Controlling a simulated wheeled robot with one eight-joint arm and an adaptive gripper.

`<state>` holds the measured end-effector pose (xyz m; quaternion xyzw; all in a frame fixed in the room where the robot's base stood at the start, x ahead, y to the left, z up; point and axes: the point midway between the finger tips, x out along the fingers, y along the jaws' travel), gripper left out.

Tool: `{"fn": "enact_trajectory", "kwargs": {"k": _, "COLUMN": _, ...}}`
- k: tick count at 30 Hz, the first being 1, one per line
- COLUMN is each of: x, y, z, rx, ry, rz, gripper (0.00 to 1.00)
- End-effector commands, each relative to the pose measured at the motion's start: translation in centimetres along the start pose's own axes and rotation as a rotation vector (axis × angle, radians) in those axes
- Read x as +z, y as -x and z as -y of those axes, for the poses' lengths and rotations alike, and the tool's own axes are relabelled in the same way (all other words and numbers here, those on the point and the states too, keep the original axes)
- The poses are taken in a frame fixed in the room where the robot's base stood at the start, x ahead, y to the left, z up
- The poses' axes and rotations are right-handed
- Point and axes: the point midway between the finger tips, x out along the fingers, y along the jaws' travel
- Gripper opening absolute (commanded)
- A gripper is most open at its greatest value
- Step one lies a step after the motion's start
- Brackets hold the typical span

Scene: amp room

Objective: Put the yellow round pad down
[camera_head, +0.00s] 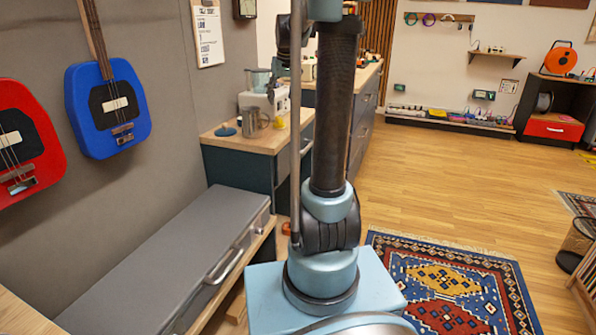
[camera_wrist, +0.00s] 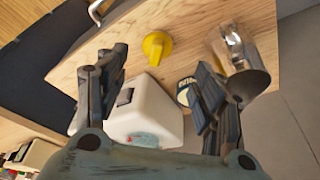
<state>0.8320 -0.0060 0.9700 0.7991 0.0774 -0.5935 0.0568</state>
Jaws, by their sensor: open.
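The yellow round pad (camera_wrist: 156,47), with a raised ridge across it, appears to rest on the wooden counter top (camera_wrist: 200,22) in the wrist view. My gripper (camera_wrist: 162,62) is open, with its two dark fingers spread wide and nothing between them. In the picture the pad lies between the fingertips and beyond them, apart from both.
A white boxy device (camera_wrist: 143,112) is between the fingers in the picture. A grey case (camera_head: 165,265) lies in front of the counter.

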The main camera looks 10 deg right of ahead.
Motion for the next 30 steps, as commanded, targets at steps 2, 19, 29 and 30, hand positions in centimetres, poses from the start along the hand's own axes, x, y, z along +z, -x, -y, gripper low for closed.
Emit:
{"fn": "enact_trajectory", "kwargs": {"k": 2, "x": 1.9, "y": 0.4, "z": 0.5, "rx": 0.001, "ry": -0.005, "rz": 0.004, "gripper": 0.62}}
{"fn": "enact_trajectory", "kwargs": {"k": 19, "x": 19.1, "y": 0.7, "z": 4.4, "rx": 0.017, "ry": -0.068, "rz": 0.043, "gripper": 0.62}}
{"fn": "enact_trajectory", "kwargs": {"k": 29, "x": 29.1, "y": -1.6, "z": 6.2, "rx": 0.028, "ry": -0.104, "rz": 0.066, "gripper": 0.62}}
{"fn": "enact_trajectory", "kwargs": {"k": 30, "x": 30.2, "y": -2.0, "z": 6.4, "rx": 0.029, "ry": -0.110, "rz": 0.068, "gripper": 0.62}}
